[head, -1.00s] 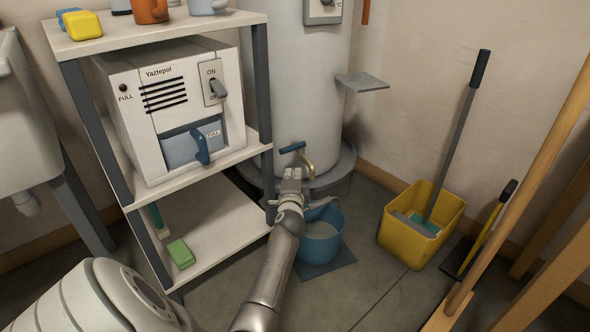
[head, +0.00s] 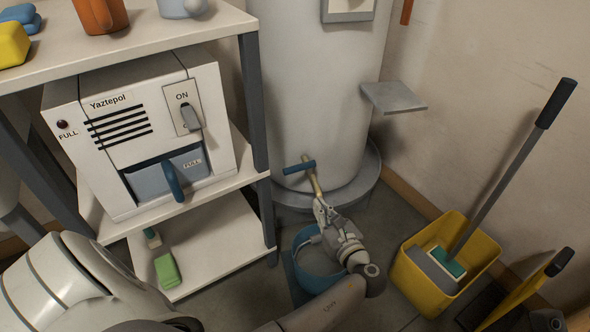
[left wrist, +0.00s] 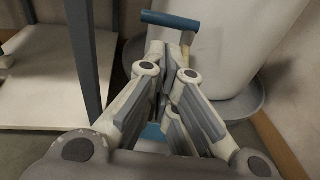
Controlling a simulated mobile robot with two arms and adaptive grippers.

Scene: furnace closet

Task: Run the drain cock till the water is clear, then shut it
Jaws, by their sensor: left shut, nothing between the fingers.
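The drain cock has a blue bar handle (head: 299,167) and a brass spout (head: 314,184) low on the pale tank. In the left wrist view the blue handle (left wrist: 170,20) lies crosswise just beyond my fingers. My left gripper (head: 320,207) is shut and empty, just below and in front of the cock; I cannot tell whether it touches the spout. Its closed fingers also show in the left wrist view (left wrist: 170,62). A blue bucket (head: 305,284) stands on the floor under the gripper, which hides most of its inside. I cannot see flowing water or its clarity. My right gripper is not in view.
A shelf unit (head: 262,110) on the left holds a white boxed appliance (head: 85,160). A grey plate (head: 395,97) juts out beside the tank (head: 325,110). A yellow bucket (head: 425,285) with a long-handled tool stands at the right.

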